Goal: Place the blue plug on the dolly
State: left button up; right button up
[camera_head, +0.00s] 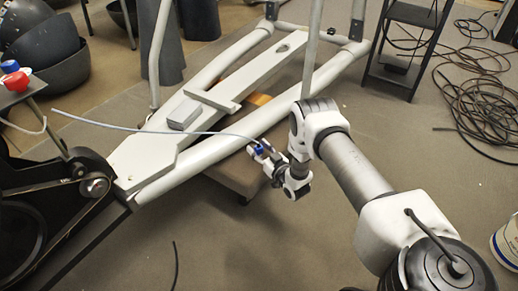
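My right gripper (257,150) is at the centre, at the end of my arm coming in from the right. The blue plug (260,149) is small and sits between its fingers, which look shut on it. A thin pale cable (160,129) runs from the gripper to the left, in the air over the elliptical's frame. The dolly (232,176) looks like a low brown platform with a caster, under the pale frame and just below left of the gripper. The frame hides much of it. My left gripper is not in view.
The elliptical's pale frame (220,150) crosses the scene diagonally, with upright poles at the back. A dark flywheel (20,235) stands at left. Red and blue caps (12,67) sit upper left. A black stand (400,60) and coiled cables (480,95) are at right.

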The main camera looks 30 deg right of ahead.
jog(key=shift+r, duration=0.25)
jog(key=shift+s+p, duration=0.4)
jog(key=s+p, duration=0.5)
jog(key=s, duration=0.6)
jog(key=s+a+f+g, duration=0.1)
jog(key=a, duration=0.1)
jog(key=a+f+g, duration=0.1)
jog(key=a+g, duration=0.1)
jog(key=a, duration=0.1)
jog(key=s+a+f+g, duration=0.1)
jog(key=a+f+g, duration=0.1)
jog(key=shift+s+a+f+m, duration=0.1)
jog(key=shift+s+a+m, duration=0.25)
jog(key=shift+m, duration=0.05)
jog(key=s+a+r+g, duration=0.1)
jog(key=s+a+g, duration=0.2)
jog(key=s, duration=0.5)
jog(key=s+a+r+g, duration=0.1)
jog(key=s+a+g, duration=0.2)
jog(key=s+g, duration=0.2)
jog(key=s+a+r+g, duration=0.1)
jog(key=s+a+g, duration=0.2)
jog(key=s, duration=0.9)
jog(key=shift+g, duration=1)
